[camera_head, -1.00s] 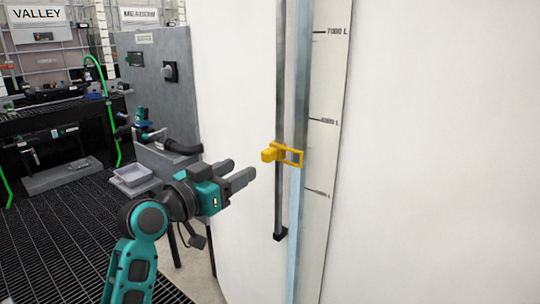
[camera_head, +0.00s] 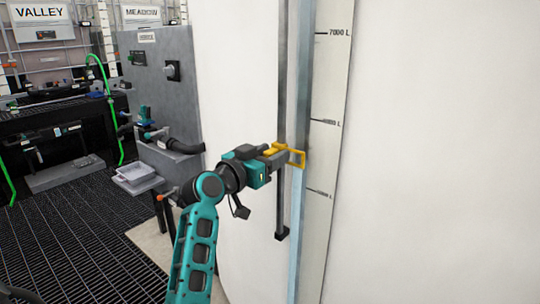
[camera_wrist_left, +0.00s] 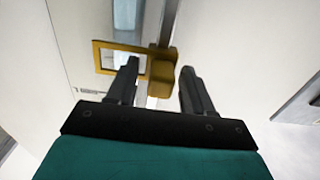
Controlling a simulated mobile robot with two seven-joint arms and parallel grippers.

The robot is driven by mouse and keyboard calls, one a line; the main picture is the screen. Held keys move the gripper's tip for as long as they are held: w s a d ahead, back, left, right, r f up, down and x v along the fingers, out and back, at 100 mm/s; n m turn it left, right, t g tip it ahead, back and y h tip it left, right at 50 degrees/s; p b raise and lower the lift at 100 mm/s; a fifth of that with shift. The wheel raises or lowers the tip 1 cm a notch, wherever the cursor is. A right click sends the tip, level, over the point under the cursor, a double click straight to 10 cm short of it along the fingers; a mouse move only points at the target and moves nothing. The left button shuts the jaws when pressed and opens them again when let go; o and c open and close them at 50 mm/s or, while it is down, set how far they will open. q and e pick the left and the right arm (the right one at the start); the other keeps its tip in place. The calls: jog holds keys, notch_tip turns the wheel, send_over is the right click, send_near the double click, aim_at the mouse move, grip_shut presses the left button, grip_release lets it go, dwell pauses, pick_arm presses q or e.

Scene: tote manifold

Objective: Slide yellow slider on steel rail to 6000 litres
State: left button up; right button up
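The yellow slider (camera_head: 298,159) sits on the steel rail (camera_head: 281,197), its open frame reaching right across the light blue strip towards the scale (camera_head: 325,160). It stands between the blurred middle mark and the lower mark, below the 7000 L mark. My left gripper (camera_head: 279,153) is at the slider and hides part of its block. In the left wrist view, the fingers (camera_wrist_left: 160,82) are open on either side of the yellow block (camera_wrist_left: 161,78), with a gap visible on the right finger's side. Contact with the left finger is unclear. My right gripper is out of view.
The large white tank wall (camera_head: 440,150) fills the right side. A grey panel (camera_head: 160,85) with a knob and a black pipe stands at the left. A pale tray (camera_head: 135,175) lies near it above the dark grating floor (camera_head: 70,245).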

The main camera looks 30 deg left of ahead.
pick_arm(q)
grip_shut()
dwell(0.3)
jog(key=shift+a+r, duration=0.1)
